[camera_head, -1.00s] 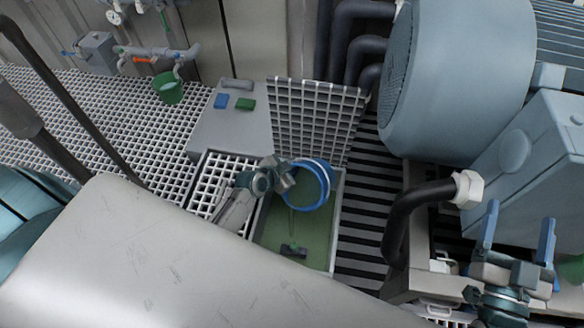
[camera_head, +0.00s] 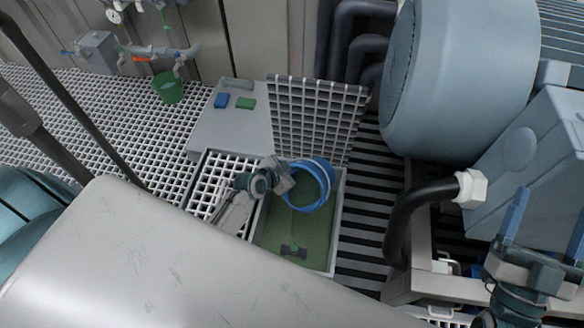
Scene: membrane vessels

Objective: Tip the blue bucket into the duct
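The blue bucket (camera_head: 326,199) is over the upper part of the duct, an open rectangular channel with a green bottom (camera_head: 312,234). The bucket is tilted, and its round rim and part of its inside show. My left gripper (camera_head: 288,176) is at the left side of the bucket and appears shut on it; the fingertips are partly hidden. My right gripper (camera_head: 544,236) is at the lower right, empty, with its two blue fingers spread apart. A small dark fitting (camera_head: 294,251) lies in the lower part of the duct.
A raised grating panel (camera_head: 316,118) stands behind the duct. A grey slab (camera_head: 225,126) with blue and green blocks is to its left. A green bucket (camera_head: 168,89) hangs under a tap. A black hose (camera_head: 397,237) and large motor (camera_head: 459,75) are right; a large metal surface (camera_head: 150,262) fills the front.

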